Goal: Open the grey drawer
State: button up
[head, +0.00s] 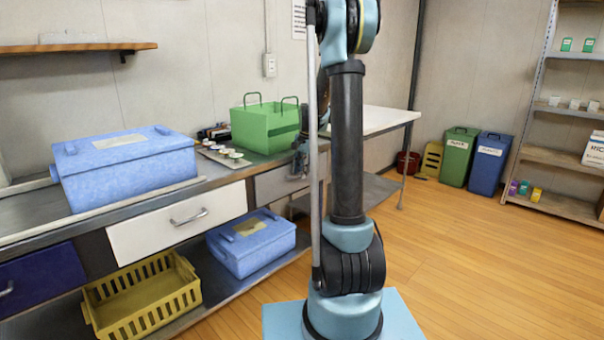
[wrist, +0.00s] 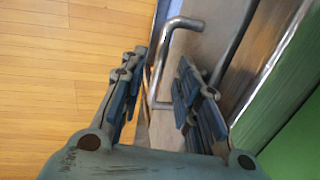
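The grey drawer (head: 272,184) sits under the counter, right of the white drawer, and its front looks flush with the counter. My arm hides its right part in the head view. Its front (wrist: 202,25) and bent metal handle (wrist: 158,80) show in the wrist view. My gripper (wrist: 163,62) is open, with one finger on each side of the handle in that view. I cannot tell whether the fingers touch it. In the head view my gripper (head: 300,160) is beside the drawer front, partly hidden by my arm.
A white drawer (head: 150,235) and a blue drawer (head: 40,280) are to the left. A green box (head: 265,130) and a blue box (head: 125,165) stand on the counter. A yellow basket (head: 140,317) and another blue box (head: 250,245) are below. Floor to the right is clear.

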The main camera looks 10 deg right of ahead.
jog(key=shift+f, duration=0.4)
grip_shut()
